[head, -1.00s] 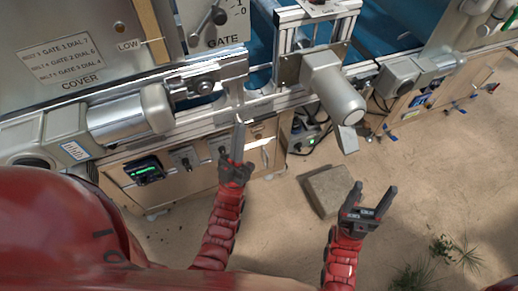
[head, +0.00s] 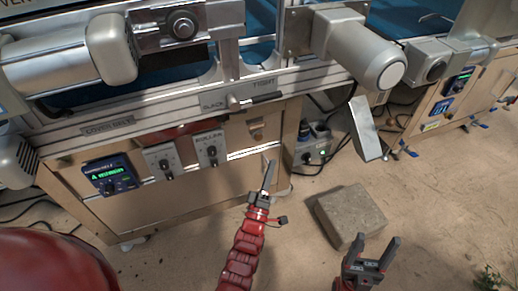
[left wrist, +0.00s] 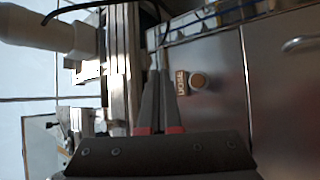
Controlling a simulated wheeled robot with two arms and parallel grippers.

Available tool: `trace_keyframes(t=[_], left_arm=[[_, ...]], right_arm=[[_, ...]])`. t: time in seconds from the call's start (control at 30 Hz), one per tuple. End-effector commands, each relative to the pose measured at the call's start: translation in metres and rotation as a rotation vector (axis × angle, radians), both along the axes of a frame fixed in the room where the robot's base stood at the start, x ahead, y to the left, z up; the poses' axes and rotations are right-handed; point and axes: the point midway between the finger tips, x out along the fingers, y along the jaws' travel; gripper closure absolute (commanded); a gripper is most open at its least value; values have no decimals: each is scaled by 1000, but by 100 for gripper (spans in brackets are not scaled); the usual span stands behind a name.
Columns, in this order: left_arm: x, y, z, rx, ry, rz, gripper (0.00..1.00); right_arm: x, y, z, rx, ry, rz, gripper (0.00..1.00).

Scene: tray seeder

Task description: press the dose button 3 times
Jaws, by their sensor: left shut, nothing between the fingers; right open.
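The DOSE label (left wrist: 181,82) shows sideways in the left wrist view, with the round brownish dose button (left wrist: 198,81) beside it on a grey panel. My left gripper (head: 270,172) is shut and empty, in front of the wooden cabinet front under the conveyor. In the left wrist view my left gripper's fingers (left wrist: 160,68) lie together, just left of the label and button; I cannot tell whether they touch anything. I cannot make out the button in the head view. My right gripper (head: 378,252) is open and empty, low above the floor.
The cabinet front carries a lit display (head: 112,175) and two grey switch boxes (head: 212,148). A grey motor (head: 365,58) juts out above, with a metal chute (head: 366,130) below it.

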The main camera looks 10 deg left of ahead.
Motion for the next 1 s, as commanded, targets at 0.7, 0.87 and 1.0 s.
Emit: trace_keyframes(t=[0.7,0.87,1.0], left_arm=[[22,12,-7,-8,8,-5,100],[41,25,-8,-9,10,-5,100],[57,36,-5,-9,9,-6,100]], right_arm=[[-1,0,-12,-9,-6,0,35],[-2,0,-20,-20,-15,-2,35],[-3,-1,-21,-27,-20,-2,35]])
